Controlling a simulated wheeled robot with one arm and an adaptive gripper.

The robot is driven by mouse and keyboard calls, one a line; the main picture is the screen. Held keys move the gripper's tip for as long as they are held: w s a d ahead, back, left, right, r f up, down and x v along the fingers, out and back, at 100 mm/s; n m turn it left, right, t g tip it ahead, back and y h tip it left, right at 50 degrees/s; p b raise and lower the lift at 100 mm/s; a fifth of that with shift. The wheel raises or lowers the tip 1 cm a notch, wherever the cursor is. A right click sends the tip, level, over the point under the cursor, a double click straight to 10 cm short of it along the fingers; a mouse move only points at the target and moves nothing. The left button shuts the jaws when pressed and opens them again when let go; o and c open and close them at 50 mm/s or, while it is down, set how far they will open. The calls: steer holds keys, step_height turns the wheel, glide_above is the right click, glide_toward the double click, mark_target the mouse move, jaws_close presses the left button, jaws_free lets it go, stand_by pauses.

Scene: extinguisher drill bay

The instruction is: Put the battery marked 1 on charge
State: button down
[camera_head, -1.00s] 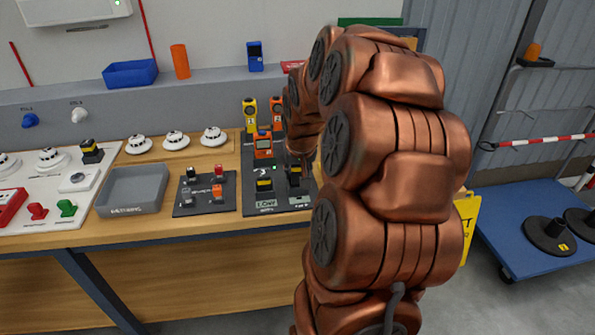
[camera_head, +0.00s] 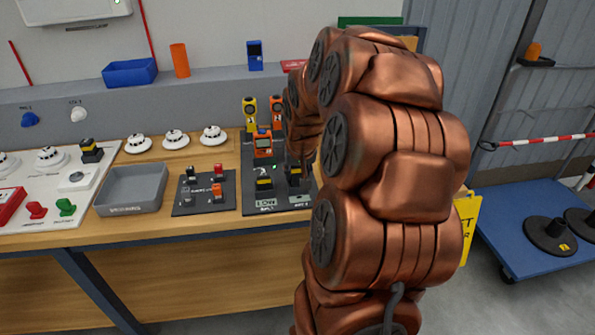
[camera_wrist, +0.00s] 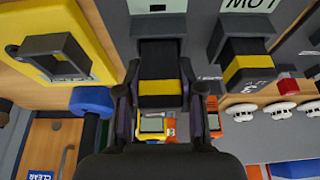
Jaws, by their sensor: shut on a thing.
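My gripper (camera_wrist: 160,95) is shut on a black battery with a yellow band (camera_wrist: 160,88); its number is not readable. The held battery is at the right-hand bay of the dark charger board (camera_head: 250,206); I cannot tell whether it is fully seated. It also shows beside my arm in the head view (camera_head: 293,172). A second black and yellow battery (camera_head: 264,183) stands in the left-hand bay, above a display reading LOW. It shows to the right in the wrist view (camera_wrist: 245,70), its mark too small to read. The right bay's display (camera_wrist: 157,6) is partly cut off.
Yellow (camera_head: 250,108) and orange (camera_head: 277,112) handheld devices stand behind the charger, with an orange meter (camera_head: 263,145). A small dark board (camera_head: 184,207) and a grey tray (camera_head: 132,192) lie to the left. Another black and yellow block (camera_head: 91,150) stands farther left.

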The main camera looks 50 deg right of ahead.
steer(key=shift+f+b, duration=0.5)
steer(key=shift+f, duration=0.15)
stand_by(0.6)
steer(key=c, duration=0.7)
jaws_free()
steer(key=shift+o, duration=0.2)
steer(key=o, duration=0.3)
steer(key=shift+o, duration=0.2)
steer(key=shift+r, duration=0.1)
steer(key=shift+r+p, duration=0.4)
steer(key=shift+r, duration=3)
